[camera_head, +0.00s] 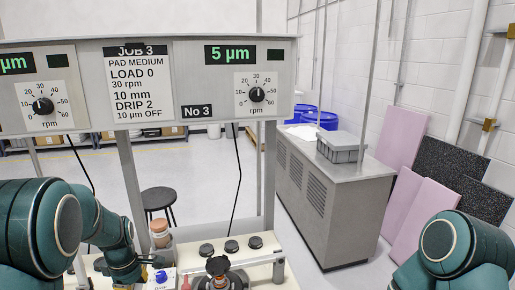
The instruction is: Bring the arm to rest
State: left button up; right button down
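My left arm (115,232) comes in from the left and bends down towards the near bench. Its lower end (126,268) runs to the bottom edge beside small bottles, and I see no gripper fingers there. My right arm (452,248) shows only as its upper part at the lower right; its gripper is outside the picture. On the bench, a dark fixture with a knob on top (217,267) stands at the bottom edge, partly cut off. I cannot see either gripper touching anything.
A control panel (145,85) with dials and a job sheet spans the upper left on grey posts. A stool (159,199) is behind.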

pick_arm(q)
jog(key=s+d+f+m+h, duration=0.1)
jog(key=s+d+f+m, duration=0.1)
jog(key=d+f+m, duration=0.35)
jog(key=s+d+f+m, duration=0.2)
jog(key=d+f, duration=0.1)
jog(key=f, duration=0.5)
jog(key=s+d+f+m+t+h, duration=0.1)
jog(key=s+d+f+m+h, duration=0.2)
jog(key=s+d, duration=0.35)
jog(key=s+d+f+m+t, duration=0.1)
jog(key=s+d+f+m, duration=0.2)
jog(key=s+d+m, duration=0.3)
notch_tip(320, 180, down, 8)
jog(key=b, duration=0.8)
jog(key=shift+w+d, duration=0.4)
pick_arm(e)
notch_tip(320, 180, down, 9)
jog(key=shift+a, duration=0.25)
